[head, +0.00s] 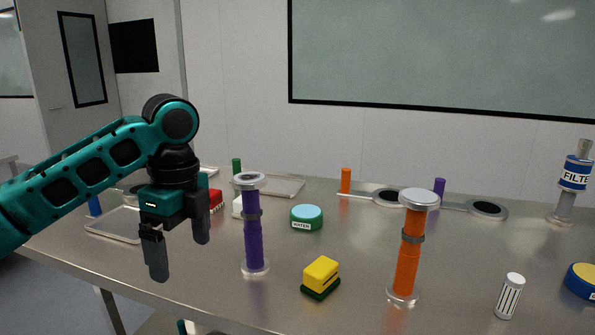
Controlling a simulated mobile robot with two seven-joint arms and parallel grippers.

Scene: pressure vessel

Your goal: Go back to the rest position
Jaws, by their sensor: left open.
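My left gripper (178,250) hangs fingers down over the left part of the steel table (205,290). Its two dark fingers are apart, with nothing between them. It is left of the purple column (253,240) and does not appear to touch it. My teal left arm comes in from the left edge.
An orange column (408,260), a yellow block (321,275) on a dark green base, a WATER-labelled green container (306,218) and a white striped cylinder (509,296) stand on the table. A FILTER column (570,185) is far right. Trays (115,228) lie left.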

